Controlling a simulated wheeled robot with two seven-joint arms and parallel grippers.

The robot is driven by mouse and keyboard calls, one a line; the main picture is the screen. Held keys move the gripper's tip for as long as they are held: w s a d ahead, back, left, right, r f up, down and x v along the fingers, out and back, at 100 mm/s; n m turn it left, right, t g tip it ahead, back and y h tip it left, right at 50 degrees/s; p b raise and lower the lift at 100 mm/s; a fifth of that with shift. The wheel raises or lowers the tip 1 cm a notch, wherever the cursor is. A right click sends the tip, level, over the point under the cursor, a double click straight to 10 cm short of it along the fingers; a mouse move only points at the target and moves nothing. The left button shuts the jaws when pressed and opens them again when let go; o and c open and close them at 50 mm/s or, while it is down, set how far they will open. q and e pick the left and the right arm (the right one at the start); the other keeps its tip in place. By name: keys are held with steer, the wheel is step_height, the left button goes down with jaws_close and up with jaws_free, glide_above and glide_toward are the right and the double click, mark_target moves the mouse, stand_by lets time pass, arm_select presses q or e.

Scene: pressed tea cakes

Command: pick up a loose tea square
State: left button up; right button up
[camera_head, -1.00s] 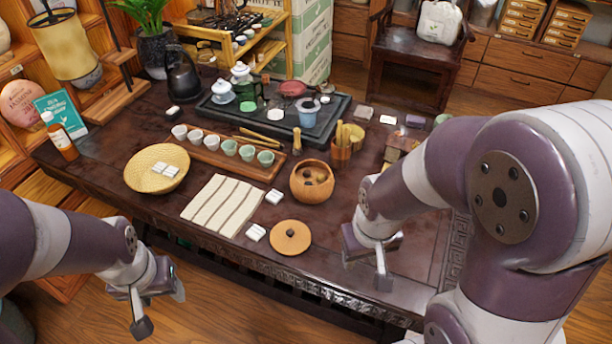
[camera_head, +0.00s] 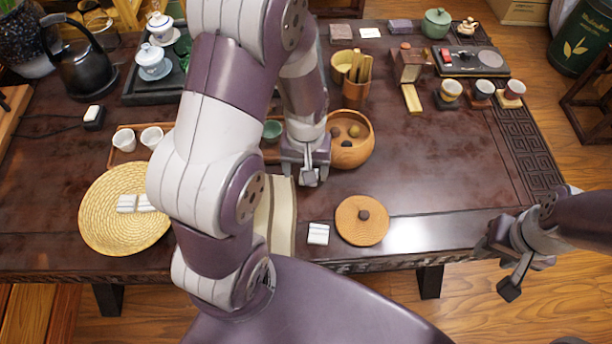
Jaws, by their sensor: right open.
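A white loose tea square (camera_head: 318,234) lies on the table near its front edge, between the striped mat (camera_head: 283,225) and a round wooden disc (camera_head: 360,215) with a dark knob. More white squares (camera_head: 135,203) lie on the round woven tray (camera_head: 105,235) at the left. My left gripper (camera_head: 307,178) points down beside the wooden bowl (camera_head: 351,155), above the mat's far end; its jaws are too small and dark to read, and whatever lies under it is hidden. My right gripper (camera_head: 503,270) is open and empty at the right, just off the table's front edge.
My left arm crosses the middle and covers part of the mat and cup row. A wooden holder (camera_head: 356,93), an upright wooden box (camera_head: 408,65) and small cups (camera_head: 482,91) stand farther back. A black kettle (camera_head: 82,68) is at the far left. The table's right half is mostly clear.

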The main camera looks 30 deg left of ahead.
arm_select(q)
steer(key=shift+w+f, duration=0.1)
steer(key=shift+f, duration=0.3)
steer(key=shift+d+r, duration=0.15)
steer(key=shift+d, duration=0.4)
steer(key=shift+a, duration=0.3)
steer(key=c, duration=1.1)
steer(key=shift+d, duration=0.15)
